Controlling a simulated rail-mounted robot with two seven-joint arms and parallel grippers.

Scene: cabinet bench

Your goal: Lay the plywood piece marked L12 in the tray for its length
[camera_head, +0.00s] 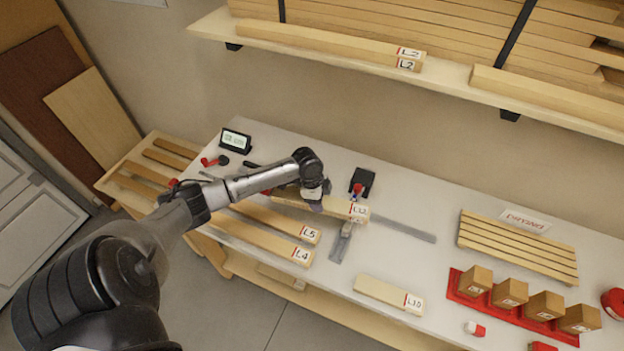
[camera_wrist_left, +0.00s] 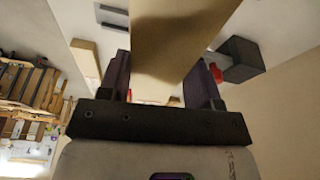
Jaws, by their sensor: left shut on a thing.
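My left gripper (camera_head: 314,192) is shut on the pale plywood piece marked L12 (camera_head: 345,209), above the middle of the bench. The label, with a red stripe, is at the piece's right end. In the left wrist view the piece (camera_wrist_left: 172,45) runs up between the two dark fingers of the gripper (camera_wrist_left: 160,82). In the head view the gripper and wrist hide part of the piece's left end. Whether the piece touches the bench is hard to tell. I cannot make out which tray is meant for its length. My right gripper is not in view.
Pieces L5 (camera_head: 270,218), L4 (camera_head: 255,239) and L10 (camera_head: 385,294) lie on the bench. Metal rulers (camera_head: 405,229) and a black block (camera_head: 362,180) are near the held piece. A digital display (camera_head: 235,141), slatted drying rack (camera_head: 517,247) and red tray (camera_head: 458,292) with blocks stand around.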

